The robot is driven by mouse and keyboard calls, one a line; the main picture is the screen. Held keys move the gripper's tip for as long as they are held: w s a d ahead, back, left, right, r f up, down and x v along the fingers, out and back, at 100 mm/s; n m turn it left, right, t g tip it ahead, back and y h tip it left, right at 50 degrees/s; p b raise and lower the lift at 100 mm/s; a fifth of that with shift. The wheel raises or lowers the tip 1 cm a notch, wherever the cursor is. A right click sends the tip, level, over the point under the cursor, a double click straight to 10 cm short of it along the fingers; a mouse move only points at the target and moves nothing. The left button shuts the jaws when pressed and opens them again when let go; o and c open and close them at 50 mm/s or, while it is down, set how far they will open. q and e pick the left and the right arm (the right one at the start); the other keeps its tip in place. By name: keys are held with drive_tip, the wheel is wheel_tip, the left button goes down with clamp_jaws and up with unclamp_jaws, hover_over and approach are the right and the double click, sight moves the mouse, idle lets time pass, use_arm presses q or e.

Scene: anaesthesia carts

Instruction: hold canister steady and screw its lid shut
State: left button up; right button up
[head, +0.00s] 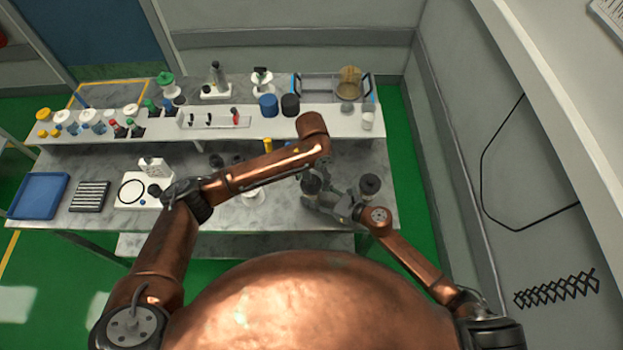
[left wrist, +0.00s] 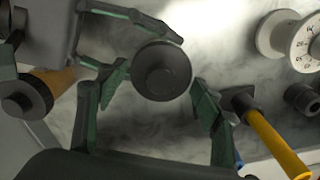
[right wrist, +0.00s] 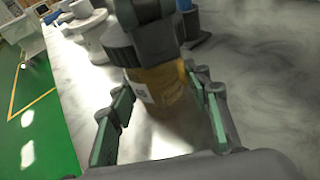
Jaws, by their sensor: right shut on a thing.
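The amber canister (right wrist: 160,88) stands upright with a white label and a dark lid (left wrist: 162,70) on its mouth. My right gripper (head: 319,200) reaches in from the side, one finger on each side of the canister's body. Its fingers also show in the left wrist view (left wrist: 125,47), left of the lid. My left gripper (left wrist: 150,105) is at the lid from above, its fingers apart on either side of it, with a gap visible on the left. In the right wrist view the left gripper hides part of the lid. How far the lid is turned cannot be told.
A second dark-lidded amber canister (head: 370,185) stands close beside my right wrist. A white dial spool (left wrist: 285,38) and a yellow-handled tool (left wrist: 275,143) lie near my left gripper. Bottles and a rack fill the raised shelf (head: 200,135). A blue tray (head: 38,195) lies far left.

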use_arm(q)
drive_tip(key=shift+o, duration=1.4)
wheel_tip(320, 180, up, 12)
use_arm(e)
drive_tip(key=o, duration=0.9)
drive_tip(key=shift+o, duration=0.2)
drive_tip(key=v, duration=1.2)
drive_tip(key=shift+r, duration=0.1)
